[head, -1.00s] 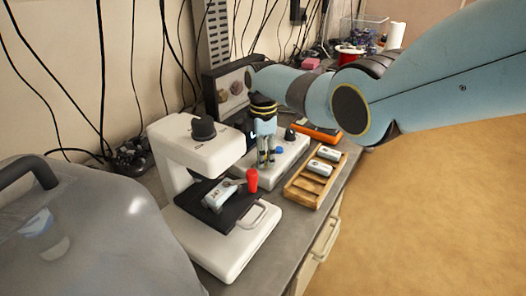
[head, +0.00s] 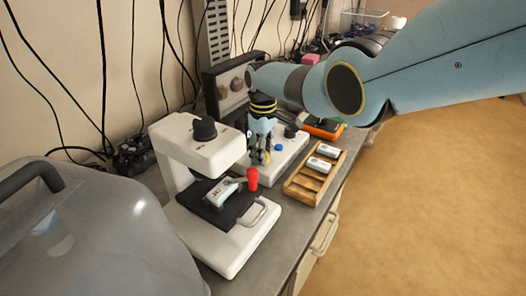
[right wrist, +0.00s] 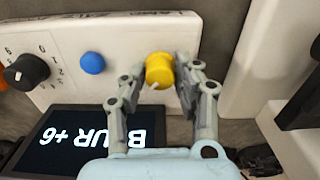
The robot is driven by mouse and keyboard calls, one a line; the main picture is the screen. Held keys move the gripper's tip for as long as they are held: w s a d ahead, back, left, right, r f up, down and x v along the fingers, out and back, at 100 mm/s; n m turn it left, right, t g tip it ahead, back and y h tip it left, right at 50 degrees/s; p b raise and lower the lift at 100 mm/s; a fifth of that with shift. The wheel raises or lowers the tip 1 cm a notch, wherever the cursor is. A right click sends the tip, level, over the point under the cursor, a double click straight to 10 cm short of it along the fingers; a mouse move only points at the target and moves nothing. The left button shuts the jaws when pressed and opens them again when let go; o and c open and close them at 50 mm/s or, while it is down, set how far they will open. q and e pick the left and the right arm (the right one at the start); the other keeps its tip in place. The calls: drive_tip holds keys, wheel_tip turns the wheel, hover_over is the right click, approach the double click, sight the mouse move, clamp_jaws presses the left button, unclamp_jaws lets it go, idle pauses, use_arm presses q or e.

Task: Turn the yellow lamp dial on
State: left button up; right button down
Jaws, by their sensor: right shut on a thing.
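The yellow lamp dial (right wrist: 159,70) sits on the white lamp box (right wrist: 125,40), its pale mark toward the lower edge in the right wrist view. My right gripper (right wrist: 162,72) is shut on the dial, one finger on each side of it. In the head view my right gripper (head: 260,160) points down at the white box (head: 290,158) and hides most of the dial. My left gripper is not in view.
A blue button (right wrist: 92,62) and a black numbered knob (right wrist: 26,70) are beside the dial. A screen (right wrist: 92,140) shows "BLUR +6" upside down. A white press-like device (head: 215,240) with a red-knobbed lever and a wooden tray (head: 297,188) stand close by.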

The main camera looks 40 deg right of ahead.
drive_tip(key=shift+s+f+m, duration=0.1)
drive_tip(key=shift+m, duration=0.2)
drive_tip(key=c, duration=1)
unclamp_jaws()
drive_tip(key=shift+o, duration=0.2)
wheel_tip(320, 180, up, 12)
